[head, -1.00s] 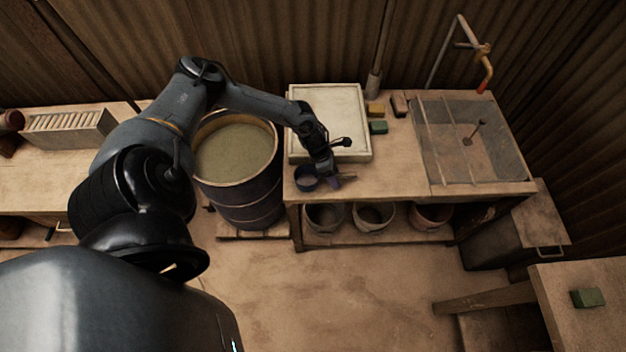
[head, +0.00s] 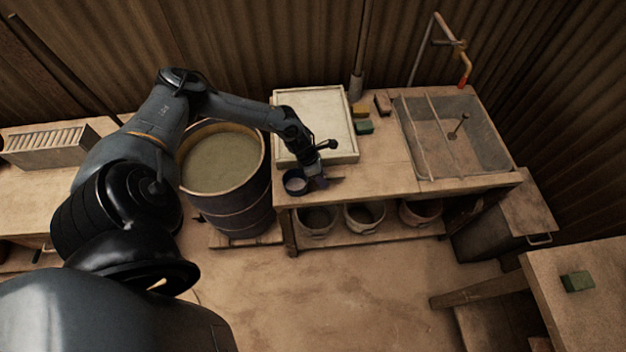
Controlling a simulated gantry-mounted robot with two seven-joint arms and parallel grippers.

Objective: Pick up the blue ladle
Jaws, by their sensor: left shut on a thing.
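The blue ladle (head: 296,182) is at the front left of the workbench, its round dark blue cup facing up with a pale inside. My left gripper (head: 317,181) is just right of the cup, shut on the ladle. The fingers and wrist hide most of the handle. I cannot tell whether the ladle touches the bench top or is slightly above it. My right gripper is not in view.
A barrel of greenish liquid (head: 222,163) stands left of the workbench (head: 385,178). A pale square tray (head: 325,112), small coloured blocks (head: 364,127) and a sink (head: 450,142) are on the bench. Several pots (head: 365,216) stand on the shelf below.

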